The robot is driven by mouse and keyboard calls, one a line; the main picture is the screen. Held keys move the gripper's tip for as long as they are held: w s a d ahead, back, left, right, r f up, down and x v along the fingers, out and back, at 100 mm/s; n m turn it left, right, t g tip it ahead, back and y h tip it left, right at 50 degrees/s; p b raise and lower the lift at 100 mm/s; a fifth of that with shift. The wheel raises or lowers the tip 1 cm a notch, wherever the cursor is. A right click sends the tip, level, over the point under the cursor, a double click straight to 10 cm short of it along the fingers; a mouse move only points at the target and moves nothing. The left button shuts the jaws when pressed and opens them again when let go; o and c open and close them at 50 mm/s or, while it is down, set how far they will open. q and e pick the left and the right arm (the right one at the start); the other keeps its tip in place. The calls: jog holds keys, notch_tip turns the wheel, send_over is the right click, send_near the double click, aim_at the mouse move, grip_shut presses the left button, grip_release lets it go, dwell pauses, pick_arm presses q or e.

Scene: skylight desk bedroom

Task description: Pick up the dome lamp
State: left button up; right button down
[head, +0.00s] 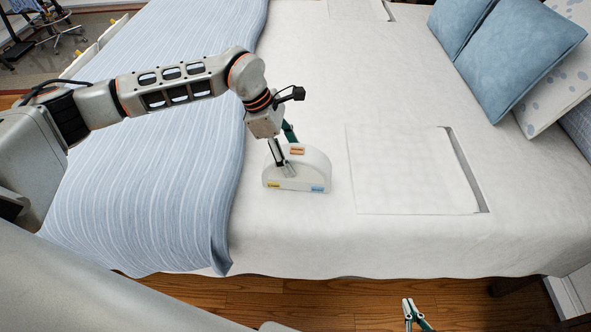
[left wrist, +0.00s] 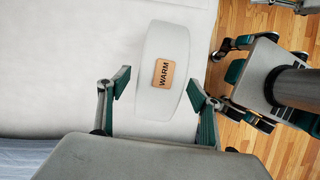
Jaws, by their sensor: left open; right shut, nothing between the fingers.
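The dome lamp (head: 313,172) is a white half-round block standing on the white bed sheet, with small orange, yellow and blue labels. In the left wrist view the dome lamp (left wrist: 168,45) shows its curved top with a tan "WARM" label, lying between and just past the fingertips. My left gripper (head: 284,150) is open and points down at the lamp, one finger on the near side and one behind it. In the left wrist view a gap shows beside the lamp at each finger. My right gripper (head: 408,303) is shut and empty, low over the wooden floor in front of the bed.
A striped blue blanket (head: 150,170) covers the bed's left side. A flat white sheet-like panel (head: 410,170) lies right of the lamp. Blue pillows (head: 535,55) are at the upper right. Wooden floor (head: 330,300) runs along the bed's front edge.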

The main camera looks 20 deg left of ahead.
pick_arm(q)
jog(key=x, duration=0.6)
jog(key=shift+a+f, duration=0.1)
jog(key=shift+a, duration=0.1)
jog(key=c, duration=1.7)
jog(key=shift+r, duration=0.2)
